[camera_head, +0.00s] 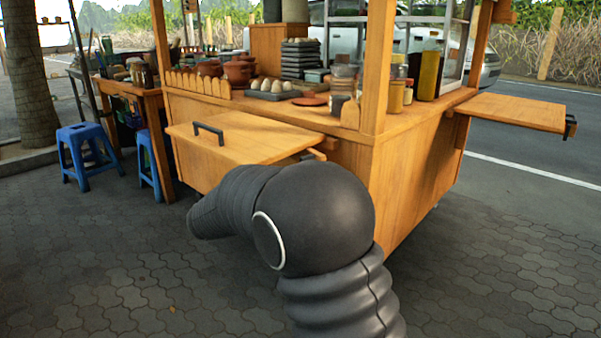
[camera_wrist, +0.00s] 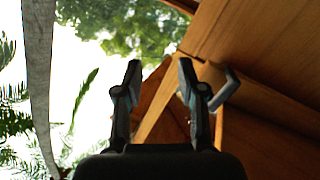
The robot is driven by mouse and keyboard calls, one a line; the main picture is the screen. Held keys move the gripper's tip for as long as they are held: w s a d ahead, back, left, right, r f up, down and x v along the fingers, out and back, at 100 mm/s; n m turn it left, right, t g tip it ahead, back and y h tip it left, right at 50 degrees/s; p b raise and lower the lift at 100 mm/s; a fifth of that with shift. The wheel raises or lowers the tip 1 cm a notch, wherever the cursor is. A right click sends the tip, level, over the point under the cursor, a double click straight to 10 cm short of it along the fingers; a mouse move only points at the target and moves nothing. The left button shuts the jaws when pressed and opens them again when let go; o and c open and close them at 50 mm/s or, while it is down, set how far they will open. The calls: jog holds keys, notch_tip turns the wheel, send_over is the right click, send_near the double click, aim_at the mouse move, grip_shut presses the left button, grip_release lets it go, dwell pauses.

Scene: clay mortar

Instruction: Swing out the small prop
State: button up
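My gripper (camera_wrist: 160,75) shows in the wrist view with its two dark fingers apart and nothing seen between them. A light wooden strip (camera_wrist: 155,118) runs diagonally behind the gap; I cannot tell whether it is the small prop. In the head view, a wooden flap (camera_head: 240,146) with a dark handle (camera_head: 207,131) sticks out from the food cart. A short wooden piece (camera_head: 318,154) shows by the flap's right end; it may be the prop. My arm hides the space under the flap and my gripper there.
The cart's wooden side (camera_head: 415,175) stands just behind my arm. Pots (camera_head: 238,69) and jars crowd its counter. A second shelf (camera_head: 515,111) juts out at the right. Blue stools (camera_head: 85,150) stand at the left. The paving in front is clear.

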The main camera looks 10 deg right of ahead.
jog(key=w+a+f+m+t+h, duration=0.35)
jog(key=w+a, duration=0.25)
jog(key=a, duration=0.4)
jog(key=shift+n+t, duration=0.45)
jog(key=x, duration=0.9)
jog(key=p+x, duration=0.1)
jog(key=x, duration=0.3)
jog(key=shift+w+r, duration=0.15)
jog(key=shift+r, duration=0.4)
grip_shut()
